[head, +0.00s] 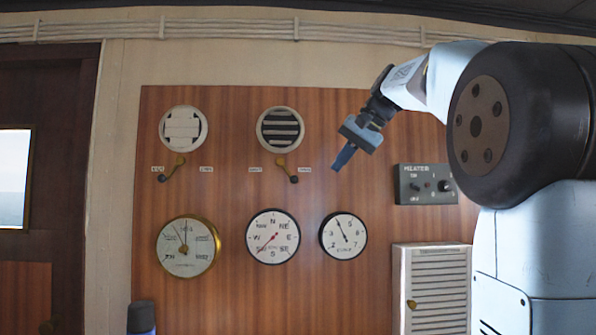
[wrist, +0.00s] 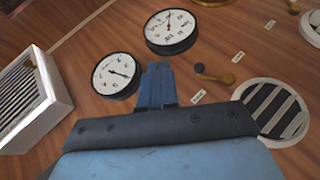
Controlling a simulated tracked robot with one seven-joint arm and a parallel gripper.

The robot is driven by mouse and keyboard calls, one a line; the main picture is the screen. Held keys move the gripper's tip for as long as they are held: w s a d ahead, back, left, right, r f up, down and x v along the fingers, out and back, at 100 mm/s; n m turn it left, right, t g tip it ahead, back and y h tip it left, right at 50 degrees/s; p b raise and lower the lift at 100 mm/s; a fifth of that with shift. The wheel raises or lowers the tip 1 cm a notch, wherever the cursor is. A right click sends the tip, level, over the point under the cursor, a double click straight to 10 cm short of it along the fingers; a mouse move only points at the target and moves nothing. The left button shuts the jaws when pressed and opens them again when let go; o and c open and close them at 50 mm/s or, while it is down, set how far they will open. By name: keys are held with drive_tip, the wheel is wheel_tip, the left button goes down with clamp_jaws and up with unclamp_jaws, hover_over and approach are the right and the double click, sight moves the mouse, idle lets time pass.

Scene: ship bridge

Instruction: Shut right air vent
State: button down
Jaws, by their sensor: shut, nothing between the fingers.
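The right air vent (head: 281,130) is a round white vent on the wooden panel in the head view, with dark gaps between its slats, so it stands open. Its brass lever (head: 288,171) with a dark knob sits below it, the knob toward the lower right. The vent also shows at the right of the wrist view (wrist: 271,113), with the lever (wrist: 214,75) beside it. My gripper (head: 343,157) is shut and empty, to the right of the lever and apart from it. In the wrist view its blue fingers (wrist: 156,84) are together.
The left vent (head: 183,129) shows closed white slats, with its lever (head: 172,170) below. Several gauges, including a compass dial (head: 272,237) and a small dial (head: 343,236), hang below. A heater box (head: 426,184) and a white louvred cabinet (head: 438,290) are at the right.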

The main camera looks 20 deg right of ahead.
sight(287, 170)
drive_tip(key=w+d+r+y, duration=0.1)
drive_tip(key=w+r, duration=0.5)
drive_tip(key=r, duration=0.2)
drive_tip(key=shift+w+d+r+n, duration=0.2)
drive_tip(key=shift+d+r+n, duration=0.05)
drive_tip(key=shift+d+n, duration=0.1)
drive_tip(key=x, duration=1.4)
drive_tip(key=shift+a+r, duration=0.2)
